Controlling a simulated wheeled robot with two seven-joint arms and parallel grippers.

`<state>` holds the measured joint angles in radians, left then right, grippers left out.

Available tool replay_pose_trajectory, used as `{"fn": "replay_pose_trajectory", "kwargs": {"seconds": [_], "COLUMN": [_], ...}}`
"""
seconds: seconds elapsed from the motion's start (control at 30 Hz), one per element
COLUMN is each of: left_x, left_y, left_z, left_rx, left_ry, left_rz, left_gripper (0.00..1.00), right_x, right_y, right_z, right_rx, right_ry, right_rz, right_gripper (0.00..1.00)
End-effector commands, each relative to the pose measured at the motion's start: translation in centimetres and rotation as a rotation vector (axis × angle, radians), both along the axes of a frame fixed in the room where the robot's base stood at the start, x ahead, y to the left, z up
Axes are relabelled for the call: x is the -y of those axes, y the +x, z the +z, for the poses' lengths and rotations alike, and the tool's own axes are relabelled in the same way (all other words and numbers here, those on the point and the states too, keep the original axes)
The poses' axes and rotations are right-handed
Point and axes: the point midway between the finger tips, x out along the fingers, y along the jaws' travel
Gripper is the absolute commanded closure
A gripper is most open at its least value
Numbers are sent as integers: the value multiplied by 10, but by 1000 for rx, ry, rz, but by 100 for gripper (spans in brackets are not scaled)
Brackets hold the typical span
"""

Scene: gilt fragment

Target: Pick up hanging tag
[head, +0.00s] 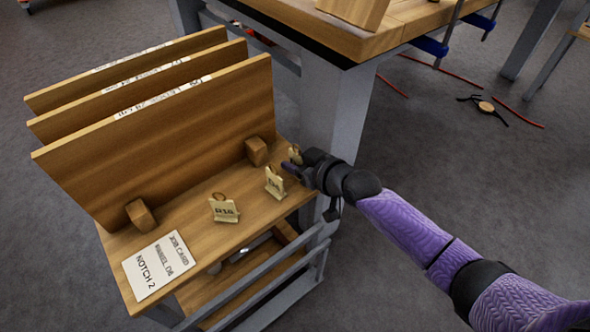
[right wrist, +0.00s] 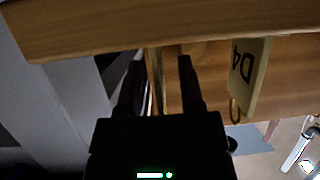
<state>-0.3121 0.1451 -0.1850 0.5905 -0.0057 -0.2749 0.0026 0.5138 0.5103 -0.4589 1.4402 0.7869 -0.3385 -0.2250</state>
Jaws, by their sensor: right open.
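Several small tan tags with rings stand along the front of the wooden cart top (head: 250,228). One tag (head: 224,210) seems to read R16. The middle tag (head: 274,183) reads D4 in the right wrist view (right wrist: 250,78). A third tag (head: 296,153) is at the right end, partly hidden by my right gripper (head: 291,167). In the right wrist view my right gripper (right wrist: 160,63) is open, and a thin tan piece (right wrist: 157,82), probably the third tag edge-on, shows between its fingers; contact cannot be told. My left gripper is out of view.
Three upright wooden panels (head: 170,122) stand behind the tags, with two wooden blocks (head: 257,151) at the front one. A white job card (head: 159,265) lies at the left. A workbench (head: 395,28) and its grey leg (head: 334,105) are close behind my right gripper.

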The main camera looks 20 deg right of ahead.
Motion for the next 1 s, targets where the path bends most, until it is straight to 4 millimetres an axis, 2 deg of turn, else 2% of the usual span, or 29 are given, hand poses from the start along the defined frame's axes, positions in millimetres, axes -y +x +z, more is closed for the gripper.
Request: {"fn": "replay_pose_trajectory", "kwargs": {"seconds": [0.23, 0.47, 0.87, 0.93, 1.0], "left_x": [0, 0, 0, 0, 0], "left_y": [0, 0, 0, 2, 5], "left_z": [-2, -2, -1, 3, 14], "left_rx": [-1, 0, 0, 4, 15], "left_ry": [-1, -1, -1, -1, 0], "left_rz": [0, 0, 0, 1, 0], "left_gripper": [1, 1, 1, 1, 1], "right_x": [-1, -1, -1, -1, -1], "right_y": [4, 3, 3, 3, 4], "right_z": [0, 0, 0, 6, 25], "right_rx": [0, -1, -1, 1, 5], "right_ry": [-1, -1, -1, -1, 0], "right_rz": [0, -1, -1, -1, 0], "right_gripper": [51, 100, 100, 100, 100]}}
